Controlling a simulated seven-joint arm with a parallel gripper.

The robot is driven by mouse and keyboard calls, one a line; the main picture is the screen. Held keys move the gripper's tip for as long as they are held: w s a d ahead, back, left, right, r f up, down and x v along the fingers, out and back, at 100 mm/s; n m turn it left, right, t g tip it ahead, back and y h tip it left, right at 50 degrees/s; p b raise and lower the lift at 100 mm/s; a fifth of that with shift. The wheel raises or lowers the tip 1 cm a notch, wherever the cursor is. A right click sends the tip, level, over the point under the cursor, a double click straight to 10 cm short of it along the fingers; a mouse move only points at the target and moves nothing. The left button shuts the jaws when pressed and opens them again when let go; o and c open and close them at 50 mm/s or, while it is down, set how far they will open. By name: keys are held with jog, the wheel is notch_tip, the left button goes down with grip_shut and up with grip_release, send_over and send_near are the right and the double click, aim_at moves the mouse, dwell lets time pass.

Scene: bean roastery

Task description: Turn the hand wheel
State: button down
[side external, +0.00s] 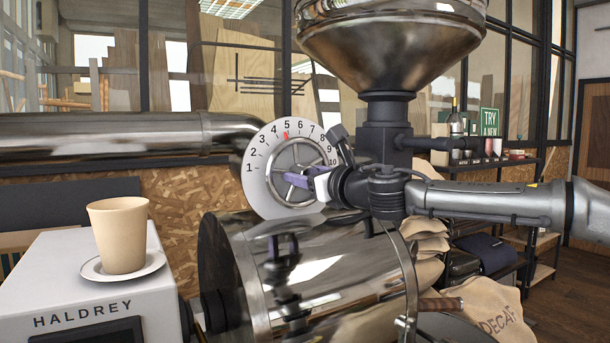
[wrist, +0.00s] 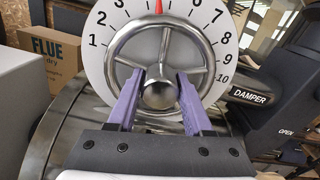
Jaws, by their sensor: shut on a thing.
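The hand wheel (side external: 308,152) is a silver ring with spokes and a round hub on a white numbered dial (side external: 262,190). It also shows in the wrist view (wrist: 202,52), with its hub (wrist: 160,93) in the middle. A red pointer (side external: 286,135) stands at about 5 on the dial. My gripper (wrist: 160,90), with purple fingers, reaches the wheel's centre. Its fingers lie on either side of the hub and are shut on it. In the side view my gripper (side external: 294,177) covers part of the wheel's lower middle.
A shiny roaster drum (side external: 320,265) lies below the wheel, under a metal hopper (side external: 390,45). A damper lever (wrist: 252,95) sits close to the dial's right edge. A beige cup (side external: 120,235) on a saucer stands on the white Haldrey machine (side external: 60,280) at left.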

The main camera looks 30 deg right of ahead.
jog(key=n, duration=0.8)
jog(key=shift+n, duration=0.3)
jog(key=shift+f, duration=0.1)
dwell(0.4)
jog(key=shift+c, duration=1.5)
grip_release()
jog(key=s, duration=1.4)
